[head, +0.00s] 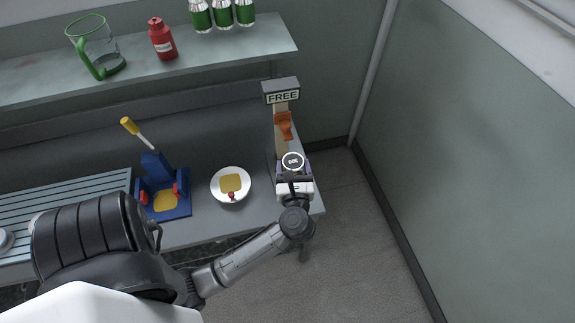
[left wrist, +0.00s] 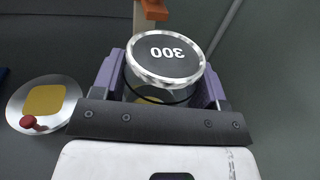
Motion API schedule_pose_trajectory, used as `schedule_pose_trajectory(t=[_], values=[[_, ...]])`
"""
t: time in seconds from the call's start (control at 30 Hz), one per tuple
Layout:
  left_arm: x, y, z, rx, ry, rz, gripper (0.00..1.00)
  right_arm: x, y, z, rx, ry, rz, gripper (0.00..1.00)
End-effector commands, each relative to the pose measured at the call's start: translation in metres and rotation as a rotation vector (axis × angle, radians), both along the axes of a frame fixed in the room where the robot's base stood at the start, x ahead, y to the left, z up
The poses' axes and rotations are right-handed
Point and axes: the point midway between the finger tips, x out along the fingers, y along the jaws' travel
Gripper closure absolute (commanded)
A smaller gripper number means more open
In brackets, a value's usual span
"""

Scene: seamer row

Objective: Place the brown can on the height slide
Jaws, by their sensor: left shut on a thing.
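My left gripper (head: 294,178) reaches over the right end of the bench. The height slide (head: 281,138) is a pale upright post with an orange slider (head: 284,124) and a "FREE" sign on top. It stands just behind the can. I cannot tell whether the can touches its base. My right gripper is out of view.
A white dish (head: 217,192) with a yellow square and red knob sits left of the gripper. A blue press (head: 154,168) with a yellow-tipped lever stands further left, beside a slatted rack (head: 60,196). The shelf (head: 220,45) holds a green-handled jug, a red bottle and green cans.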

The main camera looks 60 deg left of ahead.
Motion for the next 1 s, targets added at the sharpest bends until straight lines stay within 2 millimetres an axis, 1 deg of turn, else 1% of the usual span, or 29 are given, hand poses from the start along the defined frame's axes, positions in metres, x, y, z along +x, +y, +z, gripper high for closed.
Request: schedule_pose_trajectory(t=[0.03,0.2,0.3,0.43,0.6,0.73,1.0], values=[[0.004,0.011,-0.006,0.006,0.001,0.002,0.59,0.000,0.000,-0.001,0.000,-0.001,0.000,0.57],[0.016,0.045,-0.028,0.007,0.002,0.000,0.59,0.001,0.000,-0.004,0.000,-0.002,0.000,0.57],[0.022,0.062,-0.039,0.005,0.001,0.000,0.59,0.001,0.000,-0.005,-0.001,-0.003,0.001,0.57],[0.028,0.079,-0.050,0.004,0.001,-0.001,0.59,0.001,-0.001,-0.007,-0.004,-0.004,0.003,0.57],[0.033,0.091,-0.057,0.001,-0.002,-0.001,0.59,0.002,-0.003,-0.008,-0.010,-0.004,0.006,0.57],[0.034,0.093,-0.062,0.000,0.000,-0.001,0.59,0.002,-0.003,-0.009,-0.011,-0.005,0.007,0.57],[0.034,0.093,-0.094,0.001,0.002,-0.002,0.59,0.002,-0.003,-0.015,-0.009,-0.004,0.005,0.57]])
